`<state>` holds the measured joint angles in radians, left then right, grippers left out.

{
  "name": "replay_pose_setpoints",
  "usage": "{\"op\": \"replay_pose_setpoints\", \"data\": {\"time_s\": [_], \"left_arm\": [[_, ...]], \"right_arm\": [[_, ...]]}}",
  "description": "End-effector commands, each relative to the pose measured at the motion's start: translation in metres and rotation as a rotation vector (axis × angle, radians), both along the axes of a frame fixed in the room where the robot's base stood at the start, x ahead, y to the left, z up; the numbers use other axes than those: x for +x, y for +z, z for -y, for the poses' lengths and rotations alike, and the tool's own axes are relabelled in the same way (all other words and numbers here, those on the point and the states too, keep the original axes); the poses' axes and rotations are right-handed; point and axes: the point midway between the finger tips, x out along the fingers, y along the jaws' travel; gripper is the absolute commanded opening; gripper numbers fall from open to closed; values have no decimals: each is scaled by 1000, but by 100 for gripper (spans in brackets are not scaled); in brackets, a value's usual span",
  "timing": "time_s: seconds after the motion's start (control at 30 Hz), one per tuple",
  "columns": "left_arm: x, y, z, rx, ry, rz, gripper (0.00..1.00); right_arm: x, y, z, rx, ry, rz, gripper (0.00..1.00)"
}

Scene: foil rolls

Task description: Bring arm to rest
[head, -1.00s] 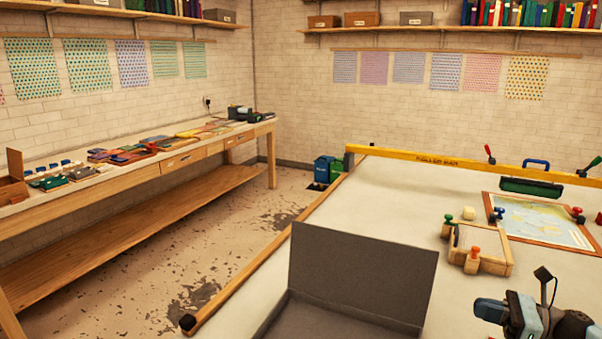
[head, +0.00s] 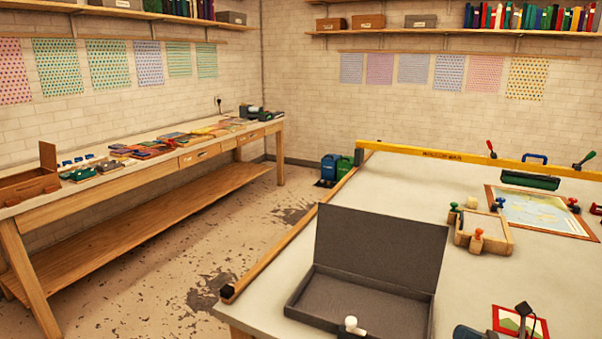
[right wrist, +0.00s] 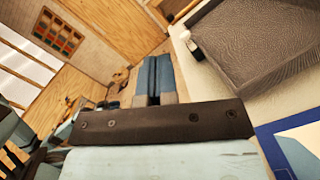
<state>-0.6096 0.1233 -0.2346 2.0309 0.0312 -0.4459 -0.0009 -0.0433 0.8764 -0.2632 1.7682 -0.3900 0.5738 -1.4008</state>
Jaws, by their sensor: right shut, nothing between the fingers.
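My right gripper (head: 466,333) shows only in part at the bottom edge of the head view, low over the white table (head: 390,185). In the right wrist view its two blue fingers (right wrist: 153,78) lie together with nothing between them. It is to the right of an open grey box (head: 360,298), apart from it. The box also fills the upper right of the right wrist view (right wrist: 255,45). My left gripper is not in view.
A small white-topped object (head: 352,324) is at the box's front edge. A red-framed picture (head: 508,317) lies close by my right arm. A wooden tray with stamps (head: 484,236) and a framed map (head: 540,213) lie farther back.

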Motion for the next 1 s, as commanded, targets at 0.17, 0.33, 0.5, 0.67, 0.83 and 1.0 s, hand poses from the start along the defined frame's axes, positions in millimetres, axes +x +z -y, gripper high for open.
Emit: {"op": "replay_pose_setpoints", "data": {"time_s": [0.17, 0.33, 0.5, 0.67, 0.83, 1.0], "left_arm": [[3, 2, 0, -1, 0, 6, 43], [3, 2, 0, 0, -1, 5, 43], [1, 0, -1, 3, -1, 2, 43], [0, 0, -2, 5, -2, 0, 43], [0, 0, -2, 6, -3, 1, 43], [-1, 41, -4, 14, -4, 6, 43]], "right_arm": [[-27, -57, -43, 420, -149, -396, 0], [-76, -123, -90, 985, -352, -895, 0], [-128, -169, -127, 1478, -543, -1273, 0], [-172, -196, -157, 1843, -700, -1512, 0], [-217, -214, -187, 2200, -871, -1699, 0], [-212, -171, -180, 2158, -850, -1674, 0]]}}
